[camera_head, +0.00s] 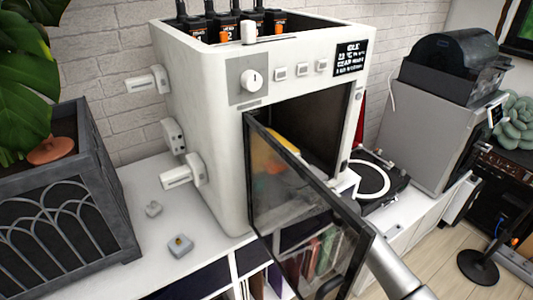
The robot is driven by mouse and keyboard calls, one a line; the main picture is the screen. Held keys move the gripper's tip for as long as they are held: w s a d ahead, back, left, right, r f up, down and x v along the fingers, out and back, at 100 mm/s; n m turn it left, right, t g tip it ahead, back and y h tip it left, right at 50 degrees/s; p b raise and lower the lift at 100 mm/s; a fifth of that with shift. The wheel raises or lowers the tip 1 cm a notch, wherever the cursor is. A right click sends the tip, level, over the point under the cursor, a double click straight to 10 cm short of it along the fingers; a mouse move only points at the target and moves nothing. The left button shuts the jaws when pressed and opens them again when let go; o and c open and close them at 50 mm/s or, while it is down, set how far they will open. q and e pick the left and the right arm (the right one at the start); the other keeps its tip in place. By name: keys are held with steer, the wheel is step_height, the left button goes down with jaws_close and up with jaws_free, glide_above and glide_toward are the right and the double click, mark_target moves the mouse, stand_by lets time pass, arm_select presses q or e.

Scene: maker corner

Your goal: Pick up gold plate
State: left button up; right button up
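A yellow-orange thing (279,150), possibly the gold plate, shows through the glass door inside the white box-shaped machine (205,120). The door's edge and tinted glass hide much of it, so its shape is unclear. The machine's dark-framed glass door (300,205) stands open, swung out toward me. A grey cylindrical part, probably of my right arm, comes in at the lower right and passes behind the door's edge. I cannot make out fingertips of either gripper.
A dark planter box (65,215) with a leafy plant stands left. Small grey pieces, including a block (180,247), lie on the white counter (135,190). A turntable (372,182) sits right of the machine. A grey cabinet (430,125) stands farther right. Books show below through the glass.

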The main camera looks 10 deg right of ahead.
steer(key=shift+x, duration=0.85)
steer(key=shift+d, duration=0.1)
jaws_close()
step_height(320, 180, up, 9)
steer(key=p, duration=0.4)
steer(key=shift+r, duration=0.55)
